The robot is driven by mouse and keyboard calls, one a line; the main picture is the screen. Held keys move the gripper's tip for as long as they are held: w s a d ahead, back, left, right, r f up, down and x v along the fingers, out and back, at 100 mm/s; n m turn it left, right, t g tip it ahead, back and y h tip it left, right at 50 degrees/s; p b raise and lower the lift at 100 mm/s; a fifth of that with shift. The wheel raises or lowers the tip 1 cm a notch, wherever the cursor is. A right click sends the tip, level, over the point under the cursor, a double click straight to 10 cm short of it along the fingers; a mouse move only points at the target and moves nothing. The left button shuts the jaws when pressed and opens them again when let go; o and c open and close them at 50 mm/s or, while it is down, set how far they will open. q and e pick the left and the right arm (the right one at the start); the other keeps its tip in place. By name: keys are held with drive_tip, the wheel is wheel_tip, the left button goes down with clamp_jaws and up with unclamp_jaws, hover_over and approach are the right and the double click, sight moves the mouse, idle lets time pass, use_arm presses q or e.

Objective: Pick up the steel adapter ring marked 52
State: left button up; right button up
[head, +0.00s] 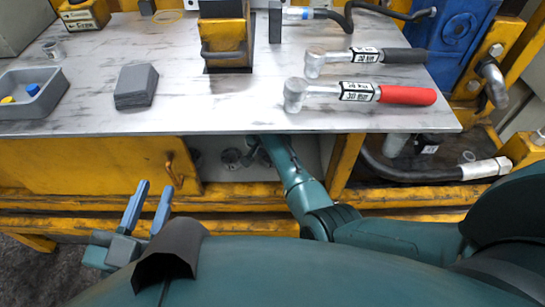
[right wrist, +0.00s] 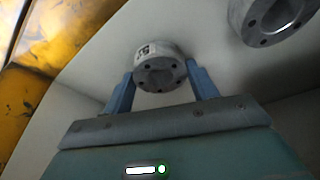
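A steel ring with bolt holes and a small label (right wrist: 160,68) is at the upper middle of the right wrist view. The label is too small to read. The two fingers of my right gripper (right wrist: 160,75) stand on either side of this ring, close to its edges; I cannot tell whether they touch it. A second steel ring (right wrist: 272,18) is at the top right, outside the fingers. In the head view, my right arm reaches under the tabletop, where metal rings (head: 231,157) show dimly. My left gripper (head: 154,190) is empty, its fingers apart, left of the black guard.
The marbled tabletop (head: 250,105) overhangs the shelf space. Yellow frame posts (head: 345,165) and a yellow panel (head: 95,165) border the opening. Two torque wrenches (head: 365,93), a grey tray (head: 32,98) and a grey block (head: 136,86) lie on top.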

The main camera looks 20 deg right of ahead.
drive_tip(key=c, duration=0.9)
drive_tip(key=shift+r, duration=0.15)
